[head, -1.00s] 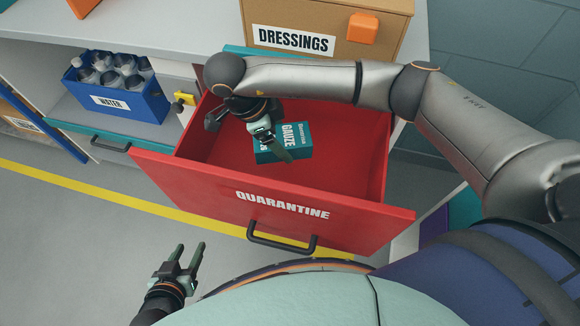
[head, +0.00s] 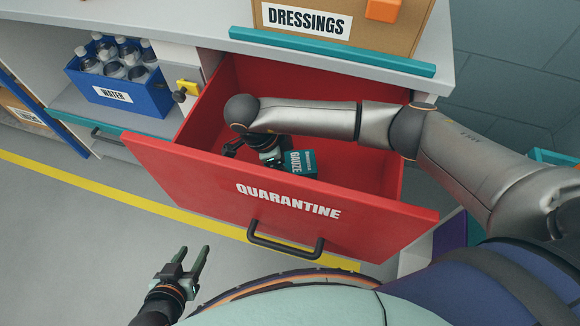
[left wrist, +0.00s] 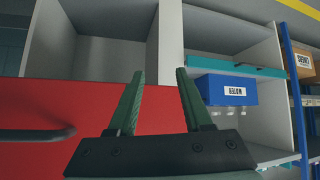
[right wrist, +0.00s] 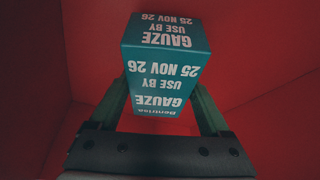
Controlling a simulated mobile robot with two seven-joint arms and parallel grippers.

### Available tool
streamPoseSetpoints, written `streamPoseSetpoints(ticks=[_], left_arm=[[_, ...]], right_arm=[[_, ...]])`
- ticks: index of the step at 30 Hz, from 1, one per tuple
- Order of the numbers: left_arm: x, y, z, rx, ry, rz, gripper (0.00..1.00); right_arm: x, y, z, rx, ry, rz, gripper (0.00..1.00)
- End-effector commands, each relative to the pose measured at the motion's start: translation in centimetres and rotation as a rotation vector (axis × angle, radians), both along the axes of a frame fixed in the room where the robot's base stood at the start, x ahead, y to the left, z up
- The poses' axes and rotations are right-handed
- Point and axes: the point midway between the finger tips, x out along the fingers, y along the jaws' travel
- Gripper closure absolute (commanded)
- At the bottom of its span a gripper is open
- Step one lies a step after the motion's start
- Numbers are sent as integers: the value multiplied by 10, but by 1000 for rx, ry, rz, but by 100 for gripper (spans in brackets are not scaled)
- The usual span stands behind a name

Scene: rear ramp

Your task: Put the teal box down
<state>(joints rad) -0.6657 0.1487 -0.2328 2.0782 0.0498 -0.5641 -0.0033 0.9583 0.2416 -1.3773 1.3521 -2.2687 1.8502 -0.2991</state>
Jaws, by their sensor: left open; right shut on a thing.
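The teal box (head: 301,163), labelled GAUZE, is inside the open red QUARANTINE drawer (head: 190,165). My right gripper (head: 277,160) reaches down into the drawer and is shut on the box. In the right wrist view the teal box (right wrist: 165,65) sits between the two green fingers, with red drawer walls around it. Its printed date reads 25 NOV 26. Whether the box touches the drawer floor is hard to tell. My left gripper (head: 189,262) is open and empty, in front of the drawer at lower left; its spread fingers also show in the left wrist view (left wrist: 160,100).
A cardboard DRESSINGS box (head: 345,30) stands on the counter behind the drawer. A blue WATER crate (head: 120,92) with bottles sits on a shelf at left. The drawer's black handle (head: 285,243) faces me. Drawer floor right of the box is clear.

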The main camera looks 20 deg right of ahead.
Motion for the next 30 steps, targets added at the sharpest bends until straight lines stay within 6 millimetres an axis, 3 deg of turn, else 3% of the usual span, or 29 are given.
streamPoseSetpoints(ticks=[3, 20, 21, 25, 30], left_arm=[[-1, 1, -3, 1, 2, 1, 50], [6, 1, 4, 0, -39, 2, 50], [7, 1, 7, 0, -46, 2, 50], [8, 1, 8, 0, -49, 1, 50], [8, 2, 8, 3, -49, -1, 50]], right_arm=[[0, 0, -13, 0, 1, 0, 84], [0, 0, -15, 0, 0, 0, 84], [0, 0, -15, 0, 0, 0, 16], [0, 0, -15, 0, 0, 0, 1], [0, 0, -15, 0, 0, 0, 0]])
